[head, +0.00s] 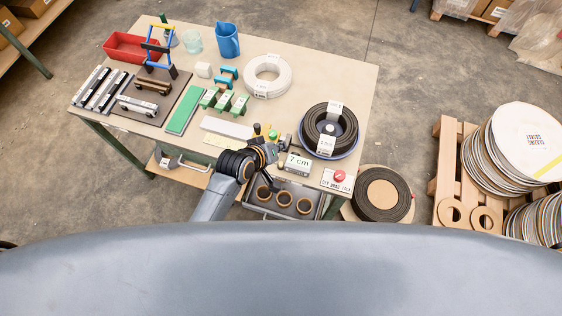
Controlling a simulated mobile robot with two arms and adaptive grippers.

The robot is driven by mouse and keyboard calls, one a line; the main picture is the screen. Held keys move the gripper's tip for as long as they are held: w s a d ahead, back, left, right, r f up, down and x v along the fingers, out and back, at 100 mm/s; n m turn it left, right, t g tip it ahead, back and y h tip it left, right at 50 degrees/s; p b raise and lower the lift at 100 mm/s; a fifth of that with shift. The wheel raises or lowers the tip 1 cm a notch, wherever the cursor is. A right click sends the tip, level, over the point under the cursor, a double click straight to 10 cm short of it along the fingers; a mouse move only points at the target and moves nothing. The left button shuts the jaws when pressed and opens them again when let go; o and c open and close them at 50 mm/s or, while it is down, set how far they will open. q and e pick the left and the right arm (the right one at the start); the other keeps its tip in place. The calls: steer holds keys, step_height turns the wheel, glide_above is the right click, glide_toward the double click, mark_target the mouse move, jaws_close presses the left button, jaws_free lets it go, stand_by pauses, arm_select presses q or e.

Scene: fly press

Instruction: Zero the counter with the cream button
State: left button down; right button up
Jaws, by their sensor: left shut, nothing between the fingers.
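A small grey counter box (297,162) reading "7 cm" stands near the front edge of the table, right of centre. My left gripper (277,183) is black, shut and empty, just left of the counter at the table's front edge. Its fingers are small and dark, and I cannot tell whether they touch the counter. I cannot make out the cream button; it is too small or hidden by the gripper. My right gripper is out of view.
A red button (339,177) sits on a white labelled plate right of the counter. A black hose coil (345,122) lies behind it and a white coil (268,75) farther back. A drawer (254,207) with several brown rings is below the front edge.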

arm_select(q)
steer(key=b, duration=0.8)
glide_above(281, 165)
steer(key=f, duration=0.7)
steer(key=shift+s+a+f, duration=0.15)
steer(key=shift+a+f, duration=0.15)
steer(key=shift+f, duration=0.05)
steer(key=shift+f+b, duration=0.3)
steer(key=shift+f, duration=0.3)
steer(key=shift+f, duration=0.1)
steer(key=shift+f, duration=0.25)
